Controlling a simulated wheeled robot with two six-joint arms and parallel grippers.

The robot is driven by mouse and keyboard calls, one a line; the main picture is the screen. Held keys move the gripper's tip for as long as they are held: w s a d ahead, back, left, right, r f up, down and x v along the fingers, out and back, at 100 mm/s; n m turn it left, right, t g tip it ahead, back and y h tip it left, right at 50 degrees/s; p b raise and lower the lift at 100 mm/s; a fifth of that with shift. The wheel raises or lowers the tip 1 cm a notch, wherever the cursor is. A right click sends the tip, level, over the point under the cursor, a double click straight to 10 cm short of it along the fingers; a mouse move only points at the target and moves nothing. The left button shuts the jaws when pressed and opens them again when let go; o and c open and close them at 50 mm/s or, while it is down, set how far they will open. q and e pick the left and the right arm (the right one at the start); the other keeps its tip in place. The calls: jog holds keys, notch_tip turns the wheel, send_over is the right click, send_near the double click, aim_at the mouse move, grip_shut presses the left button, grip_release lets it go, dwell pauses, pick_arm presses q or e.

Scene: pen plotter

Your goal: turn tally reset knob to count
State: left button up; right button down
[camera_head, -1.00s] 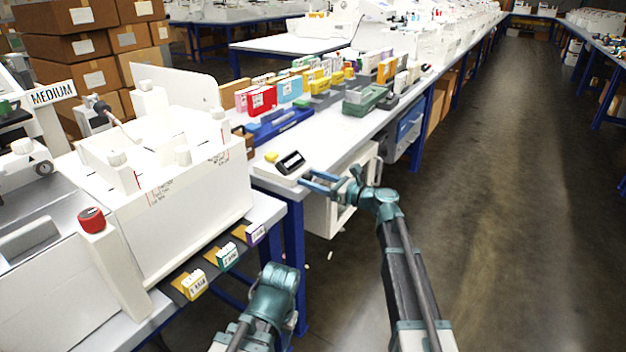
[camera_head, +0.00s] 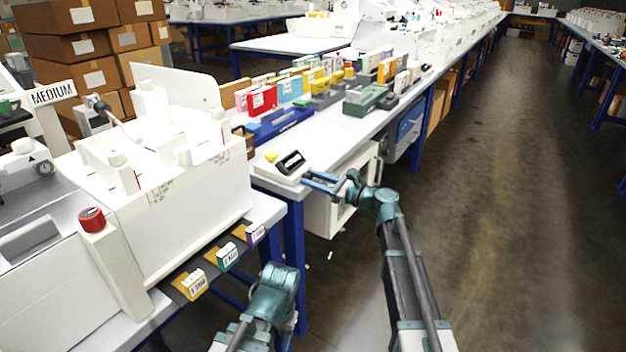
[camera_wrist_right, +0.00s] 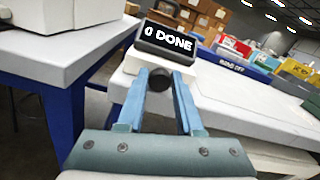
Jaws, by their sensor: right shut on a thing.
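The knob's pointer or marking cannot be made out. My left arm shows at the bottom of the head view, but its fingers are hidden.
A white bench (camera_head: 340,150) holds colored boxes and a blue tray (camera_head: 283,124) behind the counter. To the left stands a large white machine (camera_head: 190,205) with small labeled cartons on a dark ledge below. The aisle floor on the right is clear.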

jog(key=c, duration=0.6)
grip_release()
jog(key=v, duration=1.4)
